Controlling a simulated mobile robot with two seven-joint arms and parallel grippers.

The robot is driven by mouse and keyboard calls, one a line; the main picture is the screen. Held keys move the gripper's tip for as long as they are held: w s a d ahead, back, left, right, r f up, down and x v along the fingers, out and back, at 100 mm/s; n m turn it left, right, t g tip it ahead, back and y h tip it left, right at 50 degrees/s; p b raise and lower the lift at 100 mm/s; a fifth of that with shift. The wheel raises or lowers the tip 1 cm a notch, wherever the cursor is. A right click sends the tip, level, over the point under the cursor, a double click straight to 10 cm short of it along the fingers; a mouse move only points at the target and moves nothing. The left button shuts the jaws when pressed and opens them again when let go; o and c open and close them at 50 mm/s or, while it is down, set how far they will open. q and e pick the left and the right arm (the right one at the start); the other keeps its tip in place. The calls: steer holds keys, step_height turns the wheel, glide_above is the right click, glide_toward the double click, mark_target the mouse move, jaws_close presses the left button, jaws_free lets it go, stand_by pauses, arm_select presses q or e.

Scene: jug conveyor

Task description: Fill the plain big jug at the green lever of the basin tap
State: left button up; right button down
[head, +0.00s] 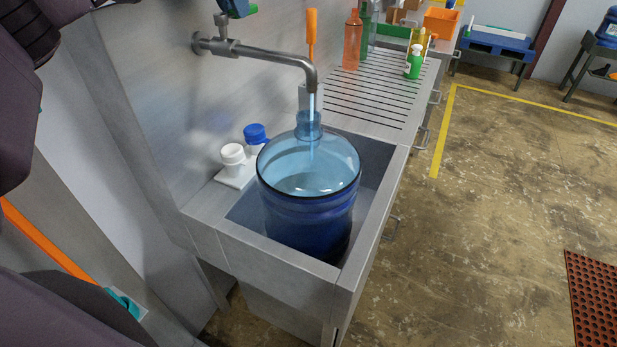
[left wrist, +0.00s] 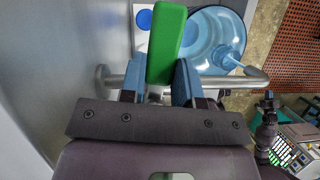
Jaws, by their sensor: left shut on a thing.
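The plain big jug (head: 308,205) is blue and clear and stands upright in the steel basin (head: 372,215). Its neck is under the spout of the tap (head: 270,55), and a stream of water (head: 312,105) falls into it. Its lower part looks darker blue; I cannot tell the exact water level. In the left wrist view the jug (left wrist: 205,50) lies beyond the tap. My left gripper (left wrist: 157,80) is shut on the green lever (left wrist: 166,40), its blue fingers on either side. Only its tip shows at the head view's top edge. My right gripper is not seen.
A white cap (head: 232,153) and a blue cap (head: 255,133) sit on a pad left of the jug. An orange upright handle (head: 311,35) stands behind the spout. Bottles (head: 352,40) stand on the slatted drainboard (head: 375,90).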

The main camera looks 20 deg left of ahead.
arm_select(q)
steer(key=shift+o, duration=0.2)
steer(key=shift+a+n+y, duration=0.4)
steer(key=shift+n+y, duration=0.1)
steer(key=shift+n, duration=0.6)
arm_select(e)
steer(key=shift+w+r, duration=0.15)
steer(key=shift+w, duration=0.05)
arm_select(q)
steer(key=o, duration=1)
steer(key=shift+a, duration=0.1)
steer(key=shift+r, duration=0.25)
steer(key=b+v, duration=0.1)
steer(key=v, duration=0.9)
steer(key=shift+s+r+b, duration=0.15)
steer(key=shift+s+b, duration=0.05)
steer(key=shift+b, duration=0.2)
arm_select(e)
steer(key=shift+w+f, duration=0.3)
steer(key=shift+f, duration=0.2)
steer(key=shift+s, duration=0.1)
